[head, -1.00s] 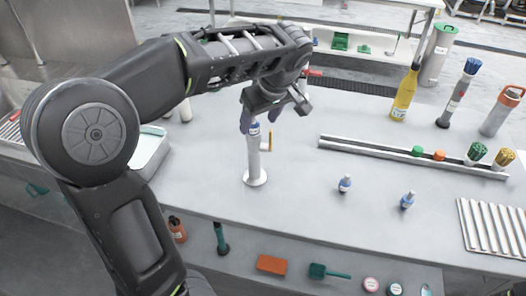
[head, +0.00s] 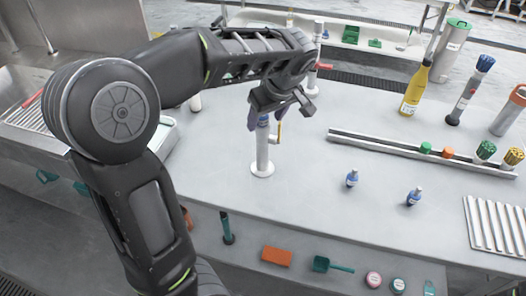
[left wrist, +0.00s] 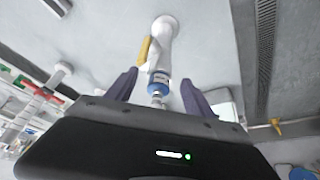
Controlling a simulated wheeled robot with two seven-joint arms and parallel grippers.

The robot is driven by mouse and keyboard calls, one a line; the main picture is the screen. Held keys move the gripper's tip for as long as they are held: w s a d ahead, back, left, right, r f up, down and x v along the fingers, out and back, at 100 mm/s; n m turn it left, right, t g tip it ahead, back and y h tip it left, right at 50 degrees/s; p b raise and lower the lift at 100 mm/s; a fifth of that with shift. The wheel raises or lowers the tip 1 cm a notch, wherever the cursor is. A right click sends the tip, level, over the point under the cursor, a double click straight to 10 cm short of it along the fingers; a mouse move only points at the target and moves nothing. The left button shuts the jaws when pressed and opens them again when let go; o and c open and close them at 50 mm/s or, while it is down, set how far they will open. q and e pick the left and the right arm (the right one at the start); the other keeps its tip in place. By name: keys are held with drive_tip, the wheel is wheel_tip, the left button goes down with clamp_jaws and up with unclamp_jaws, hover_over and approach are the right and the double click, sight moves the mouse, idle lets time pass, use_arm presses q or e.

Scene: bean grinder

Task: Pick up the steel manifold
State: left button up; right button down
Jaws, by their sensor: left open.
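A pale upright post (head: 262,158) with a round base, a yellow side handle and a blue collar stands on the grey table; I take it for the steel manifold. It also shows in the left wrist view (left wrist: 162,42), with the collar and a metal tip towards my left gripper. My left gripper (head: 265,114) is open at the post's top in the head view. In the left wrist view its two purple fingers (left wrist: 158,88) are on either side of the blue collar, with gaps visible. My right gripper is not in view.
A long rail (head: 400,150) with brushes and a yellow bottle (head: 415,90) are farther right. A similar post with a red handle (head: 318,60) stands behind my gripper. The table between post and bottles is clear.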

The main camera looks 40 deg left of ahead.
sight(263, 126)
use_arm(q)
drive_tip(key=shift+p+x, duration=0.6)
drive_tip(key=shift+x, duration=1.8)
drive_tip(key=shift+c, duration=0.2)
clamp_jaws()
drive_tip(key=shift+r, duration=0.1)
